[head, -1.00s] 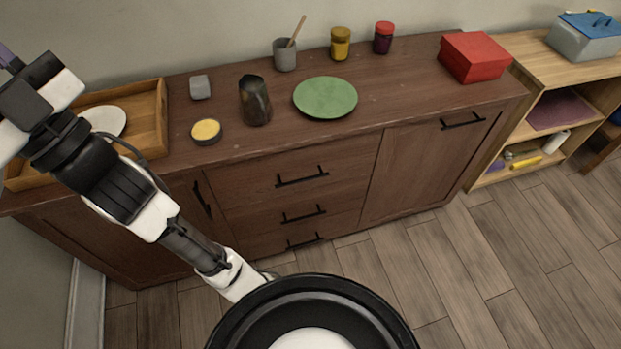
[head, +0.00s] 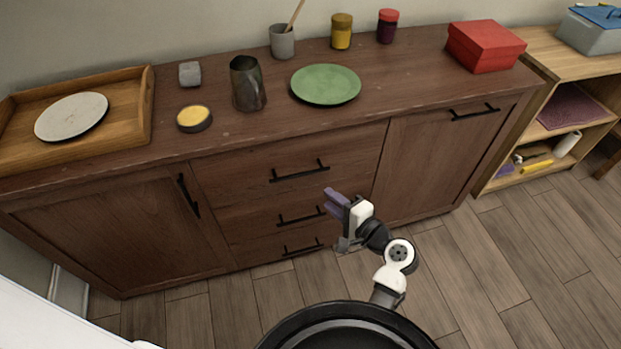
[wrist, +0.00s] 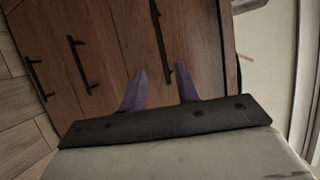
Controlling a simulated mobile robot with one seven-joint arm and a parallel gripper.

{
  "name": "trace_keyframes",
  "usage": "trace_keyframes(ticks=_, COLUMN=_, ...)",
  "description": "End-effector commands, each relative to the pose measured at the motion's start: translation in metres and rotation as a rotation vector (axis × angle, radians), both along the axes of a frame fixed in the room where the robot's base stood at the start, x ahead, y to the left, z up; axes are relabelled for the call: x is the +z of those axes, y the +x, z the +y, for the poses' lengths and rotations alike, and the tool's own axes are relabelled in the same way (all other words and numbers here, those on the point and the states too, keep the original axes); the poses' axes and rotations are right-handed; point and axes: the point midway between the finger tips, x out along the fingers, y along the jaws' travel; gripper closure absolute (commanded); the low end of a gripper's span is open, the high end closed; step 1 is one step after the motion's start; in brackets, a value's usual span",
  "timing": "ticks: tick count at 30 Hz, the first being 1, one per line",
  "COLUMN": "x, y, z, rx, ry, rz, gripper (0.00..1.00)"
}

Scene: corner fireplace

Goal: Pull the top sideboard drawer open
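The top sideboard drawer (head: 245,185) is closed, with a black bar handle (head: 299,172) on its brown wooden front. The same handle appears in the wrist view (wrist: 159,40), ahead of the gap between my fingers and nearer the right one. My gripper (head: 332,202) is in front of the drawers, to the lower right of the top handle in the head view. Its two purple fingers are spread and nothing is between them; they also show in the wrist view (wrist: 160,86). I see no contact with the handle.
Two more drawer handles, middle (head: 301,217) and lower (head: 303,248), sit below. On the sideboard top are a wooden tray (head: 147,110), a dark metal jug (head: 247,85), a green plate (head: 325,84) and a red box (head: 486,46). An open shelf (head: 560,60) adjoins on the right. The floor in front is clear.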

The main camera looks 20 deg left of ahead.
Motion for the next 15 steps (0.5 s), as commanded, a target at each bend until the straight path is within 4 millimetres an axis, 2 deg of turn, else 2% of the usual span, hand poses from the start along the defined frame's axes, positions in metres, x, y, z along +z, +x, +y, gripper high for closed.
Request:
trace_keyframes(ticks=5, x=-0.002, y=0.011, z=0.019, rx=0.005, ry=0.001, rz=0.001, gripper=0.68)
trace_keyframes(ticks=15, x=-0.014, y=0.051, z=0.078, rx=0.004, ry=0.0, rz=-0.003, gripper=0.68)
